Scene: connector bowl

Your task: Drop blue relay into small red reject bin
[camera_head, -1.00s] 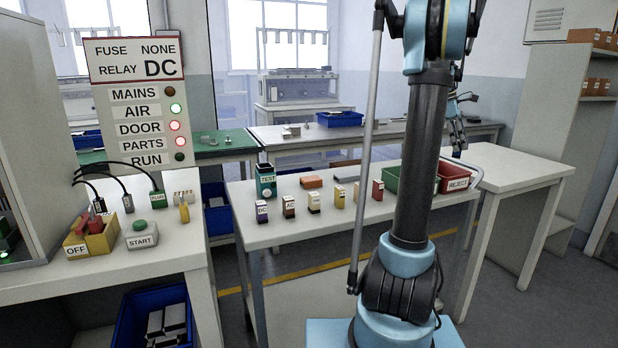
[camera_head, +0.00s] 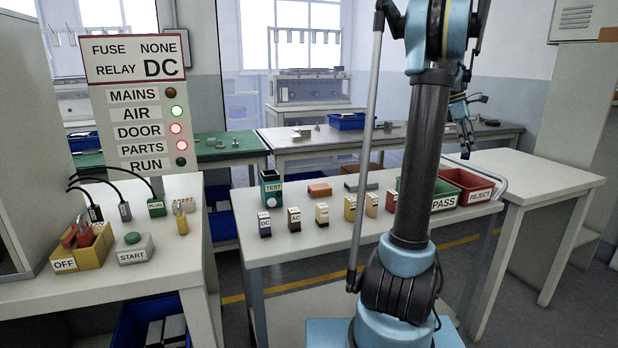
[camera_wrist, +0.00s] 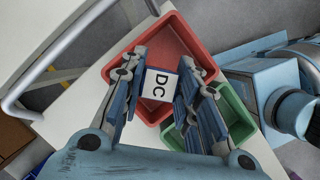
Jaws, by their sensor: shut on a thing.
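The blue relay (camera_wrist: 158,85) shows in the wrist view as a white face marked DC with blue edges, between the fingers of my gripper (camera_wrist: 158,92). My gripper is shut on it. Behind it in that view lies the red reject bin (camera_wrist: 170,38), and the relay hides part of its inside. In the head view the red bin (camera_head: 481,196), labelled REJECT, stands at the right end of the middle table. My gripper (camera_head: 466,142) is above it there; the relay cannot be made out. The bin's visible inside looks empty.
A green bin (camera_head: 445,202) labelled PASS stands left of the red one, partly behind my arm. A metal rail (camera_head: 504,184) curves around the red bin's right side. Several small labelled blocks, one a purple DC block (camera_head: 264,225), stand in a row further left.

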